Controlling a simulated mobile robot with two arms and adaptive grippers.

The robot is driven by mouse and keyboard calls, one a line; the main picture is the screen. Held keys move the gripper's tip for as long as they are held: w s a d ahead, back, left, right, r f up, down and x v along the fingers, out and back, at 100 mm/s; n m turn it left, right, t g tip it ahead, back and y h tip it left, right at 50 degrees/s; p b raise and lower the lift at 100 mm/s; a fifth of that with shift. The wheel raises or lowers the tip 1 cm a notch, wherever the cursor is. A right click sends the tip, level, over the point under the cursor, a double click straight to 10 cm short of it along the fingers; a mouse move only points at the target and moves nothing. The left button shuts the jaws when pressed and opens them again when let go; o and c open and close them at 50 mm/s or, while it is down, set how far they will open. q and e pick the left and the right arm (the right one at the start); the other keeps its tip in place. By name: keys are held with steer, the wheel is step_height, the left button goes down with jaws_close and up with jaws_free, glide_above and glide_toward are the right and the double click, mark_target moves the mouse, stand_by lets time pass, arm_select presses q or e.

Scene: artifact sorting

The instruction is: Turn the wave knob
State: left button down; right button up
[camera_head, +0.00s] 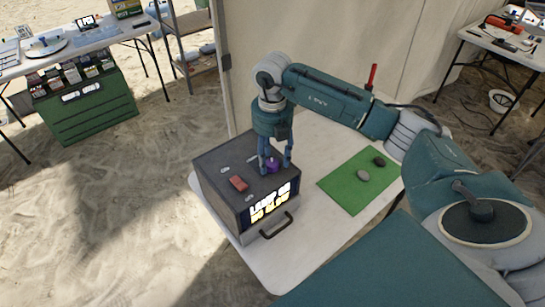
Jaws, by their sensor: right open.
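The wave knob seems to be the small purple knob (272,165) on top of a dark box-shaped device (222,163). The device has a lit yellow and white panel (272,202) and a black handle (277,226) on its front. My right gripper (275,168) points straight down over the device, its two fingers on either side of the purple knob. The fingers are open around it; whether they touch it I cannot tell. My left gripper is not in view.
The device stands on a white table (325,240). A red block (238,183) and small pale stones lie on its top. To the right, a green mat (345,192) holds a grey stone (362,174) and a dark stone (379,161). A green crate (90,113) stands on the sand.

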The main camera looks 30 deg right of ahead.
mark_target(273, 161)
step_height(273, 161, up, 12)
steer(key=shift+f, duration=0.15)
stand_by(0.7)
